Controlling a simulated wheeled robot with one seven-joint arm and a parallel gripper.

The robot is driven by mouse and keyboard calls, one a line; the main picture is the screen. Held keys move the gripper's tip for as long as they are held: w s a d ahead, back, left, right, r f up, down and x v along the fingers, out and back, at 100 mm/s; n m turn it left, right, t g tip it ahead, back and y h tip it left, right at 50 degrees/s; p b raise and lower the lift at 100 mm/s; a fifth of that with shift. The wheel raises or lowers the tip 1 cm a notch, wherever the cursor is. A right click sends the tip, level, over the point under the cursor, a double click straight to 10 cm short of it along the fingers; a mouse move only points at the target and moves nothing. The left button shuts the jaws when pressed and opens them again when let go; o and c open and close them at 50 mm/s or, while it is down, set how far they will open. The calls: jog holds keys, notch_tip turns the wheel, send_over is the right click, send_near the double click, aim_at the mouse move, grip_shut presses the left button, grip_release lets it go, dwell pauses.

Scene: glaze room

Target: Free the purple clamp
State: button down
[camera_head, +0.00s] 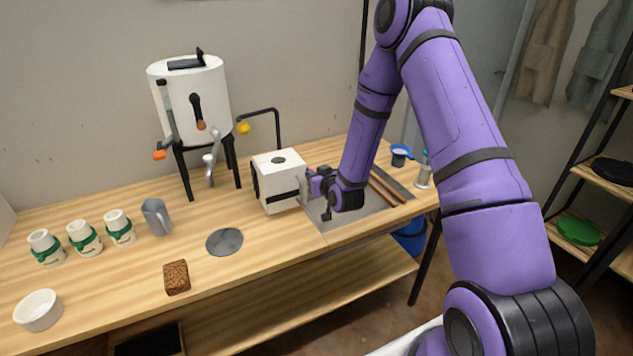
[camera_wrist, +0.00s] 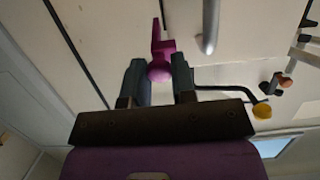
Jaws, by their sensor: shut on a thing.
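The purple clamp (camera_wrist: 163,62) shows in the wrist view as a magenta piece with a rounded end and a thin bar above. My gripper (camera_wrist: 156,76) is shut on the rounded end, one dark finger on each side. In the head view my gripper (camera_head: 305,188) is at the right side of a white block (camera_head: 275,172) with a black band and a dark hole in its top. I cannot make out the clamp there, nor tell whether it still touches the block.
A white tank (camera_head: 191,100) on black legs stands behind. White cups with green bands (camera_head: 83,238), a grey mug (camera_head: 157,217), a grey disc (camera_head: 225,242), a brown block (camera_head: 176,277) and a white bowl (camera_head: 38,310) are left. A blue cup (camera_head: 400,157) is behind right.

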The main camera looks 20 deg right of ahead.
jog(key=r+g, duration=0.1)
jog(key=w+r+g, duration=0.1)
jog(key=shift+r+g, duration=0.1)
jog(key=shift+g, duration=0.2)
jog(key=w+r+g, duration=0.1)
jog(key=r+g, duration=0.1)
jog(key=g, duration=0.1)
jog(key=shift+w, duration=0.2)
jog(key=shift+w+a+r+g, duration=0.1)
jog(key=shift+w+r+g, duration=0.25)
jog(key=shift+g, duration=0.25)
jog(key=shift+w+r+g, duration=0.2)
jog(key=shift+w+g, duration=0.2)
jog(key=shift+g, duration=0.2)
jog(key=shift+w+r+g, duration=0.25)
jog(key=shift+w+g, duration=0.3)
jog(key=shift+g, duration=0.25)
jog(key=shift+w+r+g, duration=0.25)
jog(key=shift+w+g, duration=0.25)
jog(key=shift+g, duration=0.3)
jog(key=c, duration=0.9)
grip_release()
jog(key=shift+c, duration=0.2)
